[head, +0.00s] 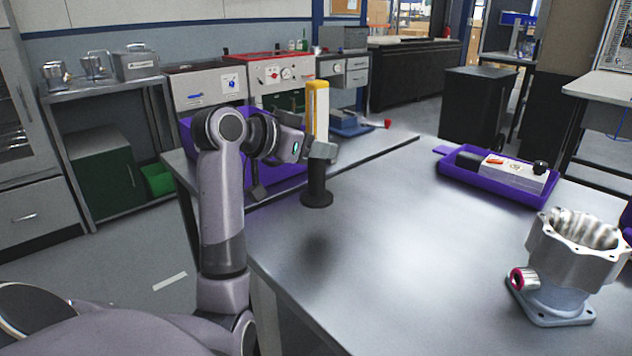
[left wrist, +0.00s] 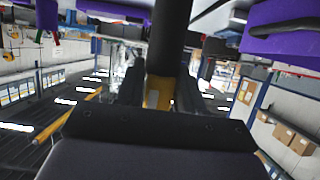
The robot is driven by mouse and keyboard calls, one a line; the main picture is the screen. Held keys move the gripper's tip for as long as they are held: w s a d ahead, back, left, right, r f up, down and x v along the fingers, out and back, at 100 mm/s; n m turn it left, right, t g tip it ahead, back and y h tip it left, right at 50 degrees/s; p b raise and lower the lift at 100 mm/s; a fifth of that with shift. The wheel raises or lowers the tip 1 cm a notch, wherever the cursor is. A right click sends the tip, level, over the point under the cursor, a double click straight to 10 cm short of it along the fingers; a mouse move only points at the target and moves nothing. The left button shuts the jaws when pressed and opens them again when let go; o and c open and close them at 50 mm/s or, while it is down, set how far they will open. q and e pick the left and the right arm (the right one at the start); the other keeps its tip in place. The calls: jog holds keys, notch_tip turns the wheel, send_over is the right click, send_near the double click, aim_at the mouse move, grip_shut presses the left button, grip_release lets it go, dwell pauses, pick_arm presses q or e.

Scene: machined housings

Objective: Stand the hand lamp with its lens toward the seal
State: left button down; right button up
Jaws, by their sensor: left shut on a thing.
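The hand lamp (head: 318,115) is upright, with a yellow upper part and a black lower part ending in a round foot. A pale strip shows on its yellow head; I cannot tell for sure whether this is the lens. My left gripper (head: 319,150) is shut around its middle. The seal, a pink ring (head: 517,279), sits on the side port of the metal housing (head: 572,255) at the right.
The grey table (head: 400,250) is clear between lamp and housing. A purple tray (head: 460,180) with a white and black device (head: 515,172) lies at the far right. A purple bin (head: 275,175) stands behind my left arm. Benches line the back.

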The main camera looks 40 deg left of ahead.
aim_at(310, 173)
pick_arm(q)
jog(key=shift+f+b, duration=0.5)
jog(key=shift+f, duration=2.25)
jog(key=shift+f, duration=0.15)
jog(key=c, duration=0.7)
grip_release()
jog(key=shift+s+r, duration=0.15)
jog(key=shift+r, duration=0.05)
jog(key=d+p+v, duration=0.1)
jog(key=v, duration=1)
jog(key=shift+s+a, duration=0.35)
jog(key=shift+a, duration=0.15)
jog(key=shift+s, duration=0.1)
